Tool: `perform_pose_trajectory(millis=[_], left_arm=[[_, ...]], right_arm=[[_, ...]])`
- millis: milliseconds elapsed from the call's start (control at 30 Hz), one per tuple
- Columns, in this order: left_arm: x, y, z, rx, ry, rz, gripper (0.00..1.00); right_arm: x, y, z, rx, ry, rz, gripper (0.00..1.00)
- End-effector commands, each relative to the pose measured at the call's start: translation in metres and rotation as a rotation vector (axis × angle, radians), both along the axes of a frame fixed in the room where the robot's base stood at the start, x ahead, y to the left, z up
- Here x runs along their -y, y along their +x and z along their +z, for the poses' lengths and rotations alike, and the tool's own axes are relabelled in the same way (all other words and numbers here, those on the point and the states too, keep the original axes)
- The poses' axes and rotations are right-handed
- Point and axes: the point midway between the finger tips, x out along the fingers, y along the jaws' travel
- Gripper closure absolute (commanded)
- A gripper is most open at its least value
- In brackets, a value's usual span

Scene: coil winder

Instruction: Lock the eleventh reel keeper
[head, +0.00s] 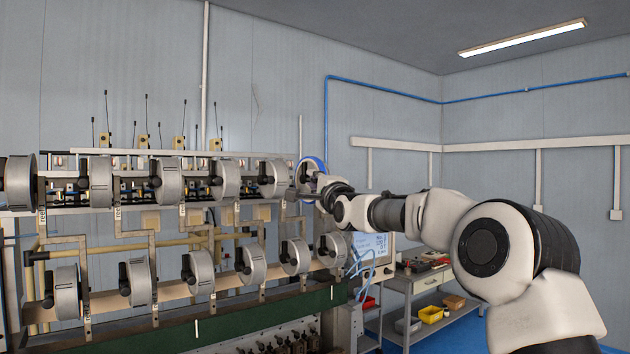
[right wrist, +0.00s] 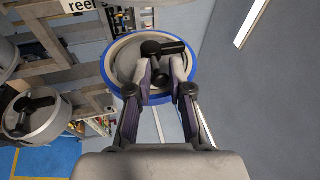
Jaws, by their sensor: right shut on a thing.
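A reel with a blue rim (head: 319,161) sits at the right end of the upper row on the winder. It also shows in the right wrist view (right wrist: 107,76). Its black keeper (right wrist: 178,46) has a round hub with an arm pointing right in the right wrist view. My right gripper (right wrist: 161,73) reaches the face of this reel, its fingers shut on the keeper near the hub. In the head view the right gripper (head: 326,190) partly covers the reel and its keeper. My left gripper is not in view.
Several grey reels with black keepers line the upper row (head: 225,180) and lower row (head: 201,272) of the winder frame. A lower reel (right wrist: 37,122) lies left of my gripper. A screen (head: 371,245) and a workbench (head: 425,272) with bins stand beyond my right arm.

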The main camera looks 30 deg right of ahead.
Motion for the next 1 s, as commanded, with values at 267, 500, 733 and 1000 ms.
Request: perform_pose_trajectory(millis=[267,500,733,1000], left_arm=[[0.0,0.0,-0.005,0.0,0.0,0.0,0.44],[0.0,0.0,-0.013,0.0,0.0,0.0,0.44],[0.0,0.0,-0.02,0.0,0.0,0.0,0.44],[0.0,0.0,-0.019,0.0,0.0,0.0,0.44]], right_arm=[[0.001,-0.004,-0.001,0.0,0.002,-0.001,0.97],[0.002,-0.012,-0.002,0.001,0.003,-0.001,0.97],[0.003,-0.02,-0.001,0.001,0.002,-0.001,0.97],[0.003,-0.021,-0.001,-0.002,0.002,0.0,0.73]])
